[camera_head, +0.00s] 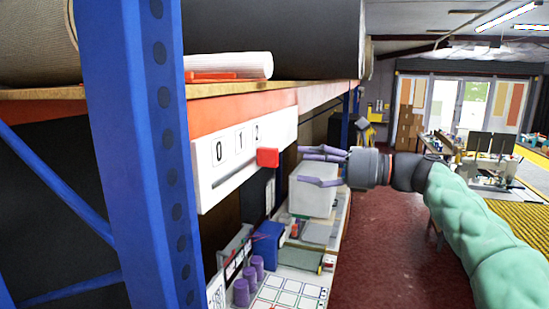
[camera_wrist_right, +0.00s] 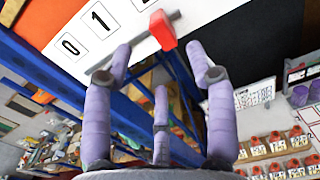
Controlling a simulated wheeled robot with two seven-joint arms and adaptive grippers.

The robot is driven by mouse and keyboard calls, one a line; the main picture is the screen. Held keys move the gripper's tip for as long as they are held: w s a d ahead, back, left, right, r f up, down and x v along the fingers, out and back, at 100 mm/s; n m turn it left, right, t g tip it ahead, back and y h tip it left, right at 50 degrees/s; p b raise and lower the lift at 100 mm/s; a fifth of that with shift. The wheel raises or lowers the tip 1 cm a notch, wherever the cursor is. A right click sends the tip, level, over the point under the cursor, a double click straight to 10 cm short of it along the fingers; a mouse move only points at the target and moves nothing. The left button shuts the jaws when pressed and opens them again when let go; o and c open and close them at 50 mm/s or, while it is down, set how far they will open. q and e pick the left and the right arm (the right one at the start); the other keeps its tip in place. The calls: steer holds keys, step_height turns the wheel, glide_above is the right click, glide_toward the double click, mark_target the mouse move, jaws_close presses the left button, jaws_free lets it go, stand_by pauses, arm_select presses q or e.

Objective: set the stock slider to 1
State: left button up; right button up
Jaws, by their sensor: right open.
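The stock slider is a white panel (camera_head: 211,185) on the shelf's front edge, with labels 0, 1 and 2 and a slot beneath them. Its red knob (camera_head: 267,157) sits at the right, under the 2. The knob (camera_wrist_right: 163,30) and panel (camera_wrist_right: 85,65) also show in the right wrist view. My right gripper (camera_head: 297,165) has purple fingers spread open and empty, to the right of the knob and apart from it in the head view. In the wrist view the fingers (camera_wrist_right: 160,65) are spread with the knob ahead between them. My left gripper is out of view.
A blue shelf post (camera_head: 140,150) stands at the left. A grey box (camera_head: 313,190), blue box (camera_head: 268,243) and purple spools (camera_head: 241,292) sit on the lower surface. A white roll (camera_head: 235,65) lies on the shelf above. The red floor (camera_head: 385,240) is open at the right.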

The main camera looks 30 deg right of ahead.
mark_target(277, 159)
steer(key=p+x, duration=0.1)
steer(key=x, duration=0.7)
steer(key=shift+w+a+p, duration=0.15)
steer(key=shift+a+p, duration=0.05)
steer(key=shift+p, duration=0.15)
steer(key=shift+c, duration=0.3)
